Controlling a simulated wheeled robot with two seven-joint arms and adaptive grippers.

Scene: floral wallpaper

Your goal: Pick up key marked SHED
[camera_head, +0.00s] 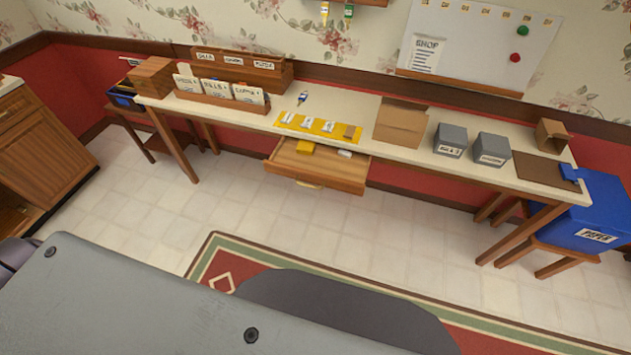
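A small key-like item with a blue and white tag (302,98) lies on the long table (365,108), behind the yellow mat. Its marking is too small to read. Two more small hanging items, one with a yellow tag (324,9) and one with a green tag (348,11), show at the top edge on the wall. I cannot read SHED on any of them. Neither of my grippers shows in this view.
A yellow mat (290,118) lies above an open drawer (325,173). Wooden file boxes (222,104) stand left; a cardboard box (402,125), grey bins (450,139) and a blue bin (595,208) stand right. Open tiled floor (150,215) and a rug (228,262) lie before the table.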

